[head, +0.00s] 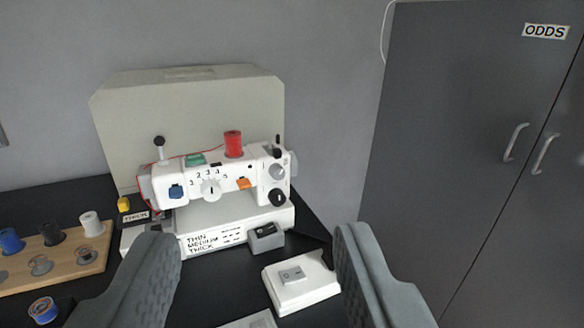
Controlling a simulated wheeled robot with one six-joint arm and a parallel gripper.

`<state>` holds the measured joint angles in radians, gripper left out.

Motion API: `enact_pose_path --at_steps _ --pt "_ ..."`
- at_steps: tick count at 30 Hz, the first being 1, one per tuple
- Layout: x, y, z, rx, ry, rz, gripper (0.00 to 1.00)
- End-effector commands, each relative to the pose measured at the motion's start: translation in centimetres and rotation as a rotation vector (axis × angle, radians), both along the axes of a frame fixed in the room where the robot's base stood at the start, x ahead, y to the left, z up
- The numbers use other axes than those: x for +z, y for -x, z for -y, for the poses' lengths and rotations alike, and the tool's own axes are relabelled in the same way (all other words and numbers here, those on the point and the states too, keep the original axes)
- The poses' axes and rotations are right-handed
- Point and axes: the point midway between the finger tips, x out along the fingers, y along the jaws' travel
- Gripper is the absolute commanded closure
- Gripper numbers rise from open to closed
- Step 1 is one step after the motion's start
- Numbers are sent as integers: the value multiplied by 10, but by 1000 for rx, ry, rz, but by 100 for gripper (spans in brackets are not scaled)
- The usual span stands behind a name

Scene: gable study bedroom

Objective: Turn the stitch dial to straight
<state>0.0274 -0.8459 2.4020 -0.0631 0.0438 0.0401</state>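A white sewing machine (235,206) stands on the black table against a beige cover. Its front has a white dial (210,189) with numbers around its upper side and a dark pointer mark roughly upright. At the machine's right end are a grey knob (277,172) and, below it, a black dial (277,198) with a small light mark. I cannot read which of these is the stitch dial or any stitch labels. My gripper (256,237) is open and empty, its two grey fingers wide apart in the foreground, short of the machine and touching none of the dials.
A wooden spool rack (62,262) stands at left, with a loose bobbin (43,309) nearby. A white switch box (302,281) and a small grey rocker switch (266,237) lie in front of the machine. A dark cabinet (470,150) labelled ODDS stands at right.

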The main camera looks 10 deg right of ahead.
Motion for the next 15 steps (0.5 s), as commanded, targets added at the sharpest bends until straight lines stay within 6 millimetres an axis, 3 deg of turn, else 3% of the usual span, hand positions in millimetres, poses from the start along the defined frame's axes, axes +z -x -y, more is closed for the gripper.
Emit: enact_pose_path --at_steps 3,15 --pt "-10 -34 13 -28 30 14 52" --pt "-54 -133 48 -9 113 68 52"
